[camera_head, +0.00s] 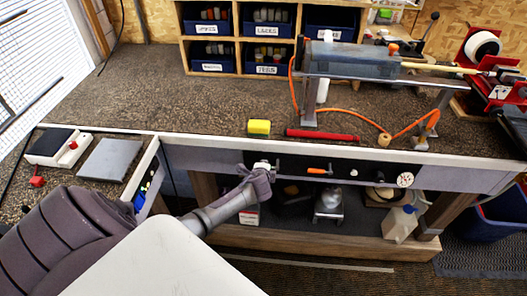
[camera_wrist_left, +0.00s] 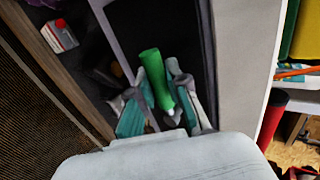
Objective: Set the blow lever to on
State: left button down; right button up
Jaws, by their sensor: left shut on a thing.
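A black control panel (camera_head: 345,172) is set in the bench front. It carries a lever with an orange handle (camera_head: 319,171) to the right of my left gripper (camera_head: 263,173). My left gripper is at the panel's left part. In the left wrist view, a green lever handle (camera_wrist_left: 151,66) sits between the fingers of the gripper (camera_wrist_left: 162,103), which is shut on it. The head view mostly hides this handle behind the gripper. I cannot read any on or off marking, nor tell which lever is the blow lever. My right gripper is out of view.
A white round gauge (camera_head: 405,180) is at the panel's right. An open drawer (camera_head: 143,172) is at the left. A shelf with a white jug (camera_head: 400,224) is below.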

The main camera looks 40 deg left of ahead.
pick_arm(q)
jog(key=c, duration=1.1)
grip_release()
jog(key=v, duration=1.2)
jog(key=shift+f, duration=0.1)
